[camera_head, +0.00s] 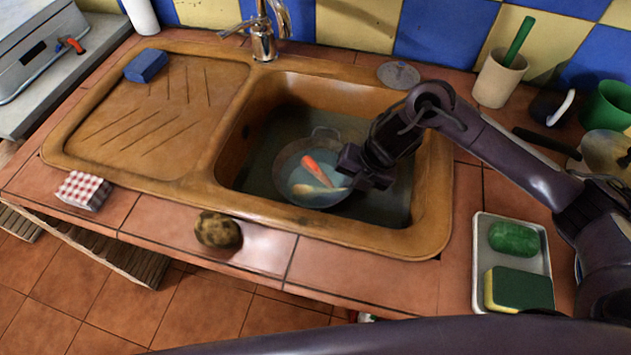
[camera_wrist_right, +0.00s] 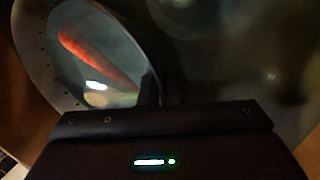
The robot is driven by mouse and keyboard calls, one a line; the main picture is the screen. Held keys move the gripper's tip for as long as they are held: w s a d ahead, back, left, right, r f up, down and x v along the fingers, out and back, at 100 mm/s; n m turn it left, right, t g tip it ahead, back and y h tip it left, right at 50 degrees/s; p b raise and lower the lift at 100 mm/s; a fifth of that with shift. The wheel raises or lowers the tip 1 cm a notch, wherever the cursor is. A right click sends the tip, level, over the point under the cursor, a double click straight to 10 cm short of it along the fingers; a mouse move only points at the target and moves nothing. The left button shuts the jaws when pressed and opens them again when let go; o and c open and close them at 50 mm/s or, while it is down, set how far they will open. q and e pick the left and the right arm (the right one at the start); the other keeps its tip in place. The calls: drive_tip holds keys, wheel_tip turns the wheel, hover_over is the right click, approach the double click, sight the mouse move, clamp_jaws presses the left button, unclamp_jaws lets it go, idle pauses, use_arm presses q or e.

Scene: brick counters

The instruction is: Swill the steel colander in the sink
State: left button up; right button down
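The steel colander (camera_head: 291,163) sits low in the sink basin (camera_head: 262,172), in dark water; its far loop handle shows. Inside it lie an orange-red carrot (camera_head: 322,171) and a pale yellowish long thing (camera_head: 318,190). My right gripper (camera_head: 352,170) reaches down into the basin at the colander's right edge. In the right wrist view the fingers (camera_wrist_right: 150,87) show close together at the rim of the colander (camera_wrist_right: 38,55), apparently shut on it; the tips are partly hidden. My left gripper is not in view.
The faucet (camera_head: 263,38) stands behind the basin, with a drain strainer (camera_head: 398,75) to its right. A blue sponge (camera_head: 146,66) lies on the drainboard.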

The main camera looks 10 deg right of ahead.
drive_tip(key=shift+r, duration=0.4)
drive_tip(key=shift+f, duration=0.1)
drive_tip(key=shift+f, duration=0.6)
